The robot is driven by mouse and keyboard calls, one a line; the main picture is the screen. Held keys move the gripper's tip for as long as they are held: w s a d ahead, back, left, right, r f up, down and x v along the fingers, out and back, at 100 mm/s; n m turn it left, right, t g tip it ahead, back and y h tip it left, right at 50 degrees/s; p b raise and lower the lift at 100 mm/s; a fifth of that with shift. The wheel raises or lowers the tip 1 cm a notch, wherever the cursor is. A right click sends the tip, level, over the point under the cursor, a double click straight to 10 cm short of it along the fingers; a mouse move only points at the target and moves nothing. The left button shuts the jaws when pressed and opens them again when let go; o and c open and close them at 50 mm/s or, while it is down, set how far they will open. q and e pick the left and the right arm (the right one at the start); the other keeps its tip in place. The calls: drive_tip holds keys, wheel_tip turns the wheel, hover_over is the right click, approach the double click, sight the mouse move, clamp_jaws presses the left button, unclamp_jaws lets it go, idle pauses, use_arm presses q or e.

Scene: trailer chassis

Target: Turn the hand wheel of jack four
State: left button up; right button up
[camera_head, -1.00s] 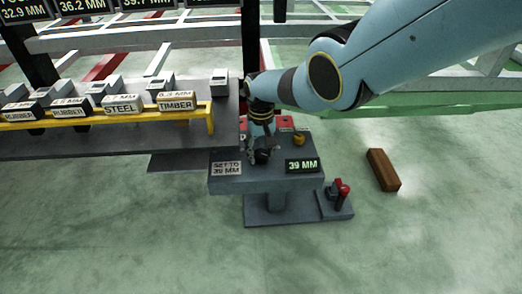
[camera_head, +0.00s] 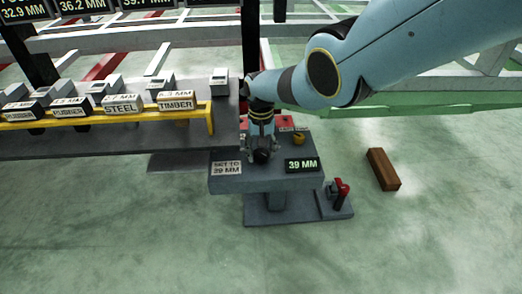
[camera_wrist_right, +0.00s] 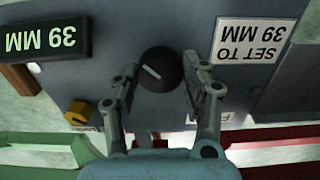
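A small black round knob (camera_head: 262,156), which looks like the hand wheel, sits on top of a grey pedestal (camera_head: 240,184). No jack number is readable on it. In the right wrist view the knob (camera_wrist_right: 160,70) has a white pointer line. My right gripper (camera_head: 262,151) is over the knob from behind. In the wrist view its two fingers (camera_wrist_right: 160,80) are spread, one on each side of the knob, with gaps visible. A lit display (camera_head: 303,165) reads 39 MM, and a plate (camera_head: 227,168) reads SET TO 39 MM. My left gripper is out of view.
A yellow knob (camera_head: 299,138) and a red part (camera_head: 285,122) are at the pedestal's back. A red-handled lever (camera_head: 342,189) stands at its lower right. A brown block (camera_head: 383,169) lies on the floor. A grey bench (camera_head: 150,135) with labelled blocks adjoins the left.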

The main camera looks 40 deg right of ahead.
sight(261, 153)
drive_tip(key=o, duration=0.4)
wheel_tip(261, 153, up, 12)
idle(0.7)
